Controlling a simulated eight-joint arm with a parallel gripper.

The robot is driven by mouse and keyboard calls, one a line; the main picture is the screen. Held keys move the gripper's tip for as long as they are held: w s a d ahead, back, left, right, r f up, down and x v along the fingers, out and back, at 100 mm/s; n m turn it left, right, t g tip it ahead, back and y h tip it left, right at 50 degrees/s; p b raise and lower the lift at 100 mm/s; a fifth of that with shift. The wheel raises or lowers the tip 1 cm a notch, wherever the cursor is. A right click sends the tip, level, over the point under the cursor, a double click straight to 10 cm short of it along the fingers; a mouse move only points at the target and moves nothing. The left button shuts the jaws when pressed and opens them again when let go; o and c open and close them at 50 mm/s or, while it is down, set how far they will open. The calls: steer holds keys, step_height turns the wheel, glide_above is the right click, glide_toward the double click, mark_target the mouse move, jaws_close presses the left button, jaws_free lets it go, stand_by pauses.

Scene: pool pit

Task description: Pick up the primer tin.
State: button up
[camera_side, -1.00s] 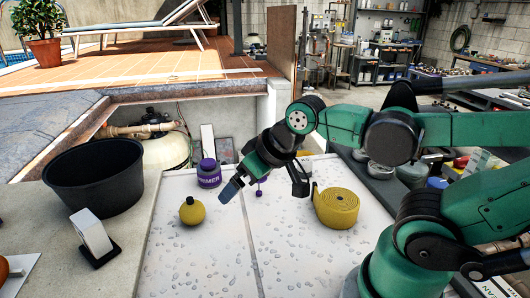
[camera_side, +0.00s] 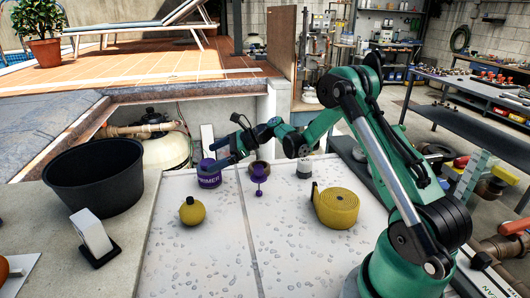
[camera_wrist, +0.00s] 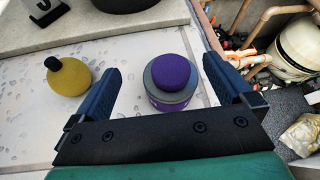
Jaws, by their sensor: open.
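The primer tin (camera_side: 209,174) is a purple and grey tin with a purple cap, upright at the far left of the pale speckled worktop. In the wrist view the primer tin (camera_wrist: 171,82) lies between the two blue fingers of my gripper (camera_wrist: 165,88), closer to the right finger. My gripper (camera_side: 222,152) is open and has come to the tin from the right in the side view.
A yellow round bottle (camera_side: 192,211) stands in front of the tin, with a yellow coiled strap (camera_side: 336,207) to the right. A black tub (camera_side: 97,178) is left.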

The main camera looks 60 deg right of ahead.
mark_target(210, 161)
steer(key=shift+d+f+m+t, duration=0.3)
steer(key=shift+d+f+m, duration=0.25)
steer(key=shift+f+m, duration=0.2)
steer(key=shift+w+a+f, duration=0.1)
steer(key=shift+w, duration=0.2)
steer(key=x, duration=0.5)
steer(key=c, duration=1.3)
steer(key=shift+o, duration=0.2)
